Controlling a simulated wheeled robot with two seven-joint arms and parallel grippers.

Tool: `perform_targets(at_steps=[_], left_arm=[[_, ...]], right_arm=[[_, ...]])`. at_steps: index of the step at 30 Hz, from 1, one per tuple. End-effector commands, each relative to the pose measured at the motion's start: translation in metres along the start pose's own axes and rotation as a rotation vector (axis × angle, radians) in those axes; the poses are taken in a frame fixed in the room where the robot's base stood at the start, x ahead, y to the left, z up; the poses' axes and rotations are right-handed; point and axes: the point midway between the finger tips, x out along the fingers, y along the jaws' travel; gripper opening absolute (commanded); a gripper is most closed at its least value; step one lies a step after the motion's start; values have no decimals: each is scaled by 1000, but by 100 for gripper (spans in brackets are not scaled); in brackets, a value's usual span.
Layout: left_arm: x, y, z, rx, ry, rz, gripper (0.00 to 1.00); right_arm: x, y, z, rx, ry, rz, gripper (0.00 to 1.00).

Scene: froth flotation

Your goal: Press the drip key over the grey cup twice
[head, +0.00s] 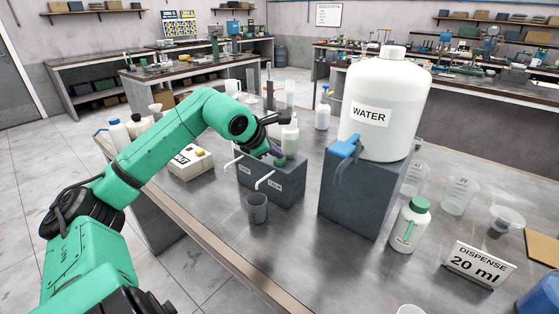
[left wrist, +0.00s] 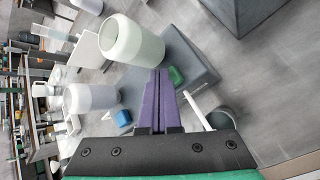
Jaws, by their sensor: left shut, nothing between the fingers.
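A dark grey dispenser block (head: 285,187) carries two white spouts. The grey cup (head: 257,208) stands upright on the bench below the right spout (head: 264,180); it also shows in the left wrist view (left wrist: 228,117). A green key (left wrist: 176,76) sits on the block behind that spout. A blue key (left wrist: 123,118) shows farther left in the left wrist view. My left gripper (head: 273,151) is shut and empty, its purple fingers pointing down beside the green key. I cannot tell whether the tips touch it. My right gripper is not in view.
A larger grey stand (head: 350,200) with a WATER tank (head: 385,100) and blue tap (head: 343,150) is to the right. A green-capped bottle (head: 409,225) and "DISPENSE 20 ml" sign (head: 475,265) stand farther right. A beige box (head: 191,164) is left.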

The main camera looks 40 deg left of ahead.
Motion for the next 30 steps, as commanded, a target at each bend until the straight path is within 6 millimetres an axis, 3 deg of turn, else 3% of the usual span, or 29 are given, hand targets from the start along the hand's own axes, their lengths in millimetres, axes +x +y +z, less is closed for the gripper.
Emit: perform_targets(at_steps=[17, 30], left_arm=[[4, -3, -3, 0, 2, -1, 0], [-2, 2, 1, 1, 2, 0, 0]], right_arm=[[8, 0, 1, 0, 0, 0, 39], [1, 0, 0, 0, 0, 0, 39]])
